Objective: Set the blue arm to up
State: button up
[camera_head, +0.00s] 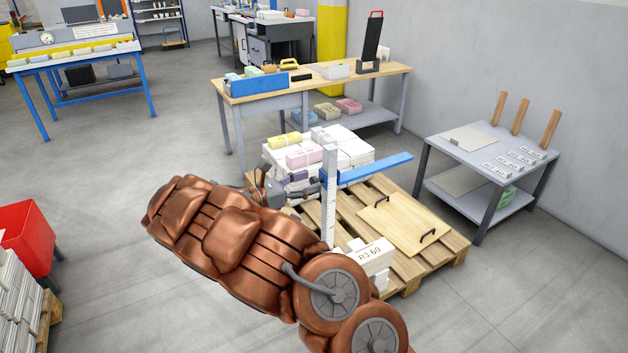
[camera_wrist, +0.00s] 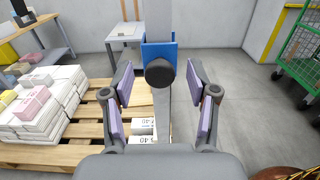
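The blue arm (camera_head: 375,168) sticks out sideways from a pale upright post (camera_head: 328,210) with scale marks, roughly level, over the pallet. In the wrist view its blue bracket (camera_wrist: 176,52) wraps the post, with a round black knob (camera_wrist: 160,73) on the near face. My gripper (camera_wrist: 160,82) is open, its purple-padded fingers left and right of the knob. No contact with the knob shows. In the head view my gripper (camera_head: 296,192) is beside the post, partly hidden by my copper-coloured arm.
A grey table (camera_head: 475,150) stands right, a workbench (camera_head: 385,78) behind. A red bin (camera_head: 28,240) is left.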

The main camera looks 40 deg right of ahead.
jog(key=a, duration=0.9)
jog(key=shift+w, duration=0.4)
jog(key=shift+r, duration=0.1)
jog(key=s+d+r+m+g+y, duration=0.2)
jog(key=s+m+y, duration=0.25)
jog(key=s, duration=0.65)
jog(key=s+d+r+m+g+y, duration=0.25)
jog(key=s+m, duration=0.35)
jog(key=s, duration=0.4)
jog(key=s+a+f+m+t+y, duration=0.25)
jog(key=s+a+y, duration=0.35)
jog(key=s+a, duration=0.3)
jog(key=s+a+f+m+t+y, duration=0.1)
jog(key=s+a+f+m+y, duration=0.35)
jog(key=s+a, duration=0.45)
jog(key=s+p+v, duration=0.2)
jog(key=p+v, duration=0.6)
jog(key=v, duration=0.1)
jog(key=s+r+p+v, duration=0.1)
jog(key=s+p+v, duration=0.1)
jog(key=p+v, duration=0.6)
jog(key=shift+d+r+t+p, duration=0.3)
jog(key=shift+d+r+t, duration=0.15)
jog(key=shift+d, duration=0.25)
